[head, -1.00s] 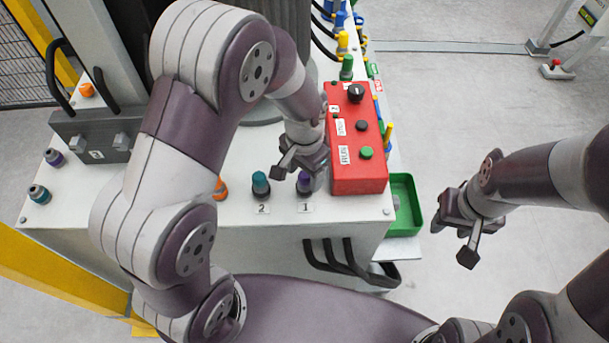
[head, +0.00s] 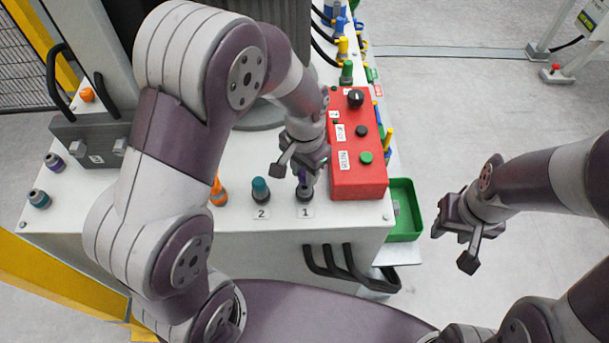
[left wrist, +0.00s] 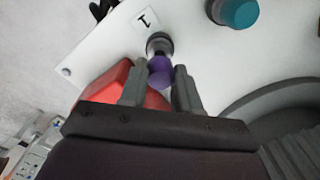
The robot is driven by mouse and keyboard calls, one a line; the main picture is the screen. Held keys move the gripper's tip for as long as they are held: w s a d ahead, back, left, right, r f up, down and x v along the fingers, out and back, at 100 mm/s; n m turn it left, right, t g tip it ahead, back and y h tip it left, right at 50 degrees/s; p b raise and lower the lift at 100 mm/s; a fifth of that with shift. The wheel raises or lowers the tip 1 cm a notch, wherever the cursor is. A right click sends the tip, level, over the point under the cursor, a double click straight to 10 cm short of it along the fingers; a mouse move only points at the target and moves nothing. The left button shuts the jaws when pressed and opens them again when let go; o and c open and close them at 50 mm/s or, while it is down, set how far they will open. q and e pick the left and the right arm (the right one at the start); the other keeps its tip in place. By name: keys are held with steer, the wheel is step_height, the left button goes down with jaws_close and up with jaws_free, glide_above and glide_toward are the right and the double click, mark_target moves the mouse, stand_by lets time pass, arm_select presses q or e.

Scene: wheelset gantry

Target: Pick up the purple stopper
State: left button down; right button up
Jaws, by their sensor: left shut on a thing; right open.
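The purple stopper (head: 303,176) is at the place labelled 1 on the white bench top, beside the red box. My left gripper (head: 304,165) is above it, pointing down, with its jaws shut on it. In the left wrist view the purple stopper (left wrist: 160,73) shows between the two fingers of my left gripper (left wrist: 159,86). A dark round collar (left wrist: 159,44) is right at its far end; I cannot tell whether the stopper is clear of it. My right gripper (head: 459,229) is open and empty, off the bench to the right.
A teal stopper (head: 260,188) stands at label 2, with an orange one (head: 217,190) left of it. The red button box (head: 357,180) is close to the right of my left gripper. A green tray (head: 405,225) hangs at the bench's right edge.

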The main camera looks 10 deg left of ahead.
arm_select(q)
step_height(320, 180, up, 2)
steer(key=shift+w+d, duration=0.1)
steer(key=w+d+r, duration=0.1)
steer(key=w+d, duration=0.1)
steer(key=w+d+r, duration=0.1)
steer(key=r, duration=0.1)
steer(key=w+d+r, duration=0.1)
steer(key=w+d, duration=0.1)
steer(key=shift+w+d+r, duration=0.2)
steer(key=shift+w+d, duration=0.15)
steer(key=w+d+r+p, duration=0.2)
steer(key=shift+w+d+r+p, duration=0.1)
steer(key=shift+w+d+p, duration=0.1)
steer(key=shift+p, duration=0.1)
steer(key=shift+s, duration=0.1)
